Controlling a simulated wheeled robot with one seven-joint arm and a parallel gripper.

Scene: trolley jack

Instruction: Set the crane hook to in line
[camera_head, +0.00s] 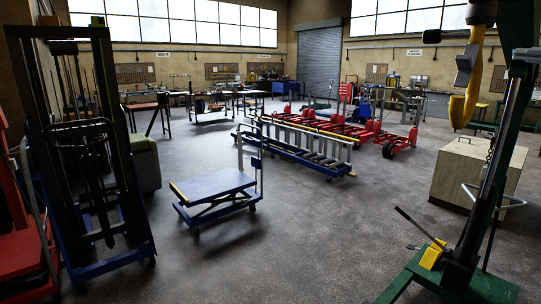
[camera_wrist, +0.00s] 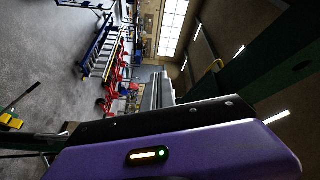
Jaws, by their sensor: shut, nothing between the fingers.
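A yellow crane hook (camera_head: 471,85) hangs at the upper right of the head view, with a grey latch-like piece (camera_head: 464,68) at its side. My gripper (camera_wrist: 158,92) shows in the wrist view as grey fingers beyond my purple hand, shut and empty. It is not recognisable in the head view. The hook is not clearly identifiable in the wrist view, so I cannot tell how far apart they are.
The crane's green base (camera_head: 465,288) has a yellow pump part (camera_head: 433,254) and lever. A wooden crate (camera_head: 478,172) stands behind it. A blue lift table (camera_head: 214,186) and a dark stacker (camera_head: 90,150) stand left. The floor centre (camera_head: 320,235) is clear.

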